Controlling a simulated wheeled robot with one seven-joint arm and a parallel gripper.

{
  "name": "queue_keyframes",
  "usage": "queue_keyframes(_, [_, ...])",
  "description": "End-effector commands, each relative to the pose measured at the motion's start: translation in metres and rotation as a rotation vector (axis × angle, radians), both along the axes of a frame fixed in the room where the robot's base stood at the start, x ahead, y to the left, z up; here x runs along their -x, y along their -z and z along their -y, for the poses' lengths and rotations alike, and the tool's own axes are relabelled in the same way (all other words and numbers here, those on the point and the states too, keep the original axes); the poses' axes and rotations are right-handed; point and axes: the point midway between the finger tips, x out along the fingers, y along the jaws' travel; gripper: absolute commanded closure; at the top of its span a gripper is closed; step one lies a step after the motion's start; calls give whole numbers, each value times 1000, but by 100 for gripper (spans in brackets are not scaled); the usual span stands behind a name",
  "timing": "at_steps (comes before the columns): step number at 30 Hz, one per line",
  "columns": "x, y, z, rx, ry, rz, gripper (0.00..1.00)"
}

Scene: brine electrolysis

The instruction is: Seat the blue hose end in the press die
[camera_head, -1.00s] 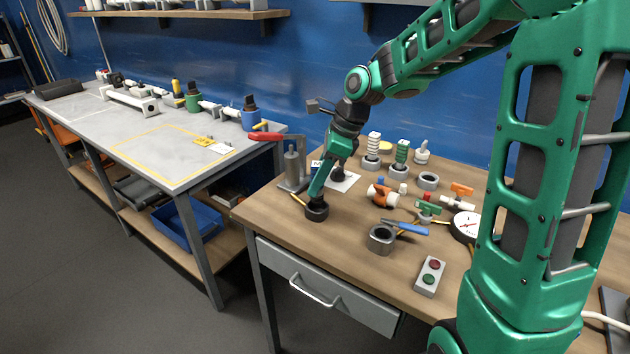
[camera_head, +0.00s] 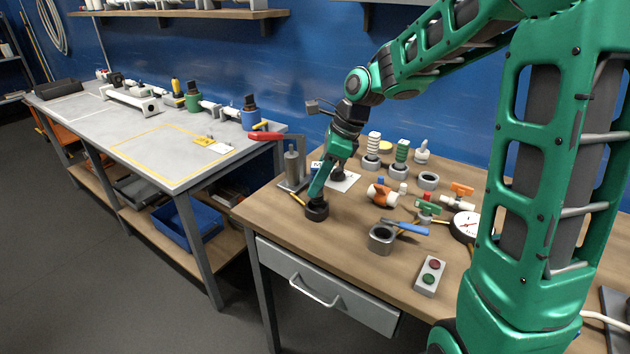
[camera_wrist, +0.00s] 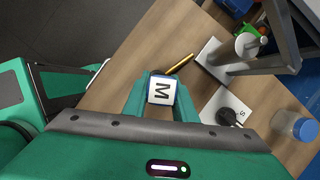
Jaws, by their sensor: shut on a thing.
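My gripper (camera_head: 318,199) is low over the left part of the wooden bench, pointing down. In the wrist view its green fingers (camera_wrist: 161,100) are shut on a block marked M (camera_wrist: 161,91), white-faced with blue edging. I cannot tell whether this is the blue hose end. A dark round piece (camera_head: 316,212) is at the fingertips, close to the bench top; whether it touches the wood is unclear.
To the right are a grey socket (camera_head: 381,238), a blue-handled tool (camera_head: 410,228), valves, a gauge and a button box (camera_head: 430,276). The bench front near the drawer is clear.

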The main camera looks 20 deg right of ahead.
Motion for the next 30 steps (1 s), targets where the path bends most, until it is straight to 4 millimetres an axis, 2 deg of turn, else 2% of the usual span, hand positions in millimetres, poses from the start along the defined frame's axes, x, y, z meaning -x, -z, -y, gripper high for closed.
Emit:
queue_keyframes(12, [0,9,0,1,0,-1,100])
queue_keyframes(30, [0,9,0,0,0,0,100])
